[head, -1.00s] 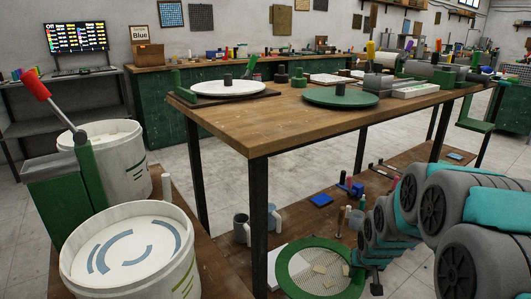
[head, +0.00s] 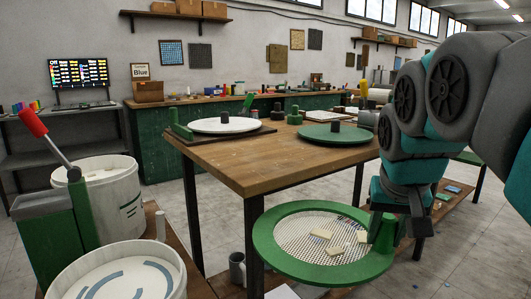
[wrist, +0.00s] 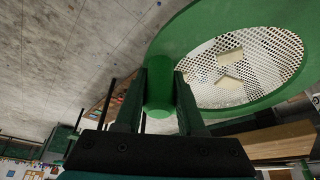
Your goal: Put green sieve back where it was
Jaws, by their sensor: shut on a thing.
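The green sieve (head: 262,242) is a round green rim around a white mesh, with several pale flat pieces lying on the mesh. It is held roughly level in front of the wooden table, its rim near the table's front leg. My gripper (head: 386,228) is at the sieve's right side, shut on its green handle. In the wrist view the sieve (wrist: 170,38) is at the upper right, and my gripper (wrist: 160,95) has a finger on each side of the green handle.
The wooden table (head: 245,168) carries a white disc (head: 222,125) and a green disc (head: 335,134). White buckets (head: 112,192) and a green box with a red-tipped lever (head: 55,235) stand at left. A grey mug (head: 237,268) is on the low shelf below.

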